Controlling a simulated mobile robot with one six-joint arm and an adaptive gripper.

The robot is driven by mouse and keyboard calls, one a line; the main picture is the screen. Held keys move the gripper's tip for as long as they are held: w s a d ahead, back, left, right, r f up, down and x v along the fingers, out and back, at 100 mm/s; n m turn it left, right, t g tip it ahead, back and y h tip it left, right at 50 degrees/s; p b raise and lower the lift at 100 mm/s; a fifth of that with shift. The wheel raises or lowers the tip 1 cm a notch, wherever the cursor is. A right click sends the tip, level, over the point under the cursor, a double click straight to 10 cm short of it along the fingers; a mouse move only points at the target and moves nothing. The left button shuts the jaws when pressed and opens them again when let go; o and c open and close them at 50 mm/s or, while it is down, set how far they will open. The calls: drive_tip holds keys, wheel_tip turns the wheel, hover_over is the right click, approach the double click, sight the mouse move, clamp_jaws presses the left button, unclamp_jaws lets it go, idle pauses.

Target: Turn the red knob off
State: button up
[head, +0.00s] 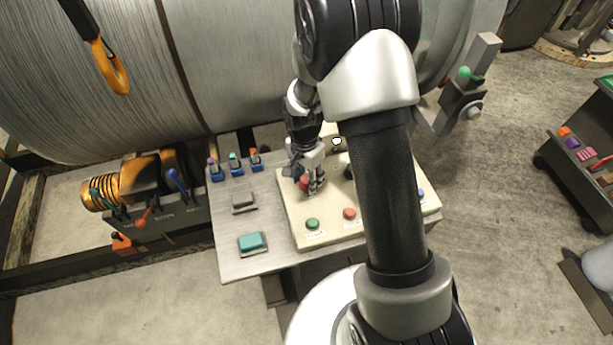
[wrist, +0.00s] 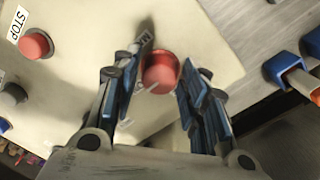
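The red knob (head: 304,184) is on the left part of the cream control panel (head: 286,212), partly hidden by my gripper (head: 312,184) in the head view. In the wrist view the round red knob (wrist: 161,70) sits between the two fingers of my gripper (wrist: 163,76), with a short pale mark on its face. The fingers are spread on either side of it. A narrow gap shows on the left; the right finger is very close, and I cannot tell whether it touches.
A green button (head: 312,224) and a red button (head: 349,214) are on the panel's near side; the wrist view shows a red STOP button (wrist: 36,45). Small levers (head: 236,164) stand at the console's back left. A hook (head: 112,70) hangs at upper left.

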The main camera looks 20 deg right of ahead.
drive_tip(key=c, duration=0.7)
drive_tip(key=shift+n, duration=0.4)
drive_tip(key=n, duration=0.6)
drive_tip(key=shift+n, duration=0.3)
drive_tip(key=n, duration=0.5)
drive_tip(key=shift+p, duration=0.35)
drive_tip(key=n, duration=0.5)
drive_tip(key=shift+t+p, duration=0.3)
drive_tip(key=shift+p, duration=0.1)
drive_tip(key=shift+n, duration=0.4)
